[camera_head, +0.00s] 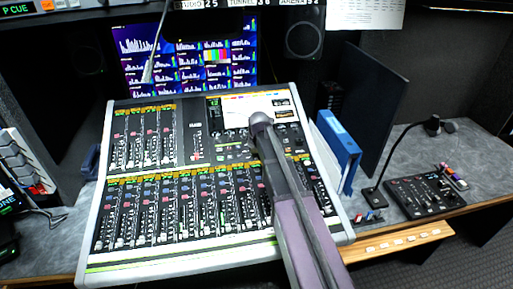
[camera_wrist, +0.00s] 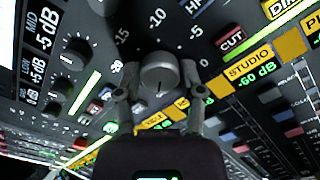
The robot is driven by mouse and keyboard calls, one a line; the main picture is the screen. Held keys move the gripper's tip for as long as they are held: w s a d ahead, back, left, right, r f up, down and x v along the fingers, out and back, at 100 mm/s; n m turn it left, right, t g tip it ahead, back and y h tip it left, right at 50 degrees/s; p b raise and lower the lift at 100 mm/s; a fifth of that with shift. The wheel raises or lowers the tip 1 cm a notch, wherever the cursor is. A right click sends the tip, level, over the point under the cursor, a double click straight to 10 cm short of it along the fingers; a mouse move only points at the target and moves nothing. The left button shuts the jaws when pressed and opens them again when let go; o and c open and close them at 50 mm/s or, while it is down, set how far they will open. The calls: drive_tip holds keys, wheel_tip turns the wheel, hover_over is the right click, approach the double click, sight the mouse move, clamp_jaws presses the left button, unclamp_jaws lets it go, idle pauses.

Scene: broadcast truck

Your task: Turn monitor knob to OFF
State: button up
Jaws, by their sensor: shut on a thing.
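A round grey knob (camera_wrist: 160,72) stands on the mixing console (camera_head: 96,225), with a printed scale reading -5, -10 and -15 beside it in the wrist view. My gripper (camera_wrist: 157,82) has one finger on each side of this knob and is shut on it. A short dark mark shows on the knob's face, towards my gripper. I cannot read an OFF mark; part of the scale is hidden behind my gripper. In the head view my arm reaches over the console's right half and hides the knob and fingertips.
Smaller black knobs (camera_wrist: 77,53) stand left of the gripped knob. A yellow STUDIO label (camera_wrist: 248,67) and a red CUT button (camera_wrist: 231,40) are to its right. A blue binder (camera_head: 338,150) and a small control box with a microphone (camera_head: 425,196) stand right of the console.

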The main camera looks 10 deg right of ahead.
drive_tip(key=shift+s+n, duration=0.1)
drive_tip(key=shift+n, duration=0.8)
drive_tip(key=o, duration=1.2)
drive_tip(key=shift+c, duration=0.2)
drive_tip(key=shift+r, duration=0.15)
